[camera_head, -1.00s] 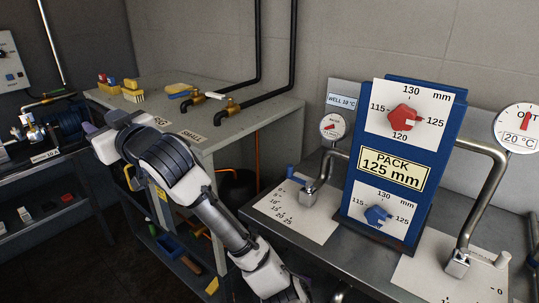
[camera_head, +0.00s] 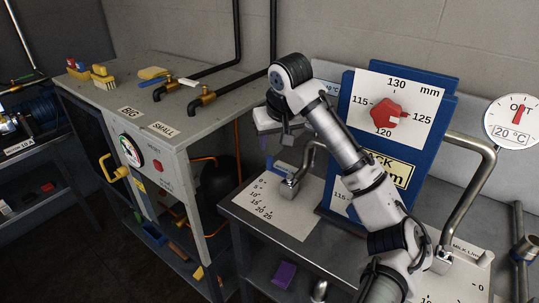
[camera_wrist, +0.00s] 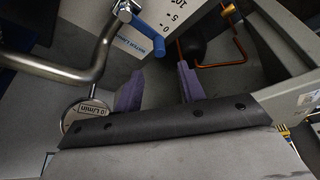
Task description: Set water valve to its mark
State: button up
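The water valve (camera_head: 283,172) has a blue lever on a bent steel pipe, above a white scale plate (camera_head: 262,207) numbered 0 to 25. Its lever points left, near the 0 end. Which number the mark is on cannot be read.
The blue panel (camera_head: 335,140) with a red knob (camera_head: 386,114) stands right, partly behind my arm. The grey cabinet (camera_head: 185,140) with brass taps stands left. A steel pipe (camera_head: 470,200) rises right.

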aim_at(269, 157)
jog(key=p+x, duration=0.1)
jog(key=x, duration=0.7)
jog(key=shift+w+f, duration=0.2)
jog(key=shift+f, duration=0.15)
grip_shut()
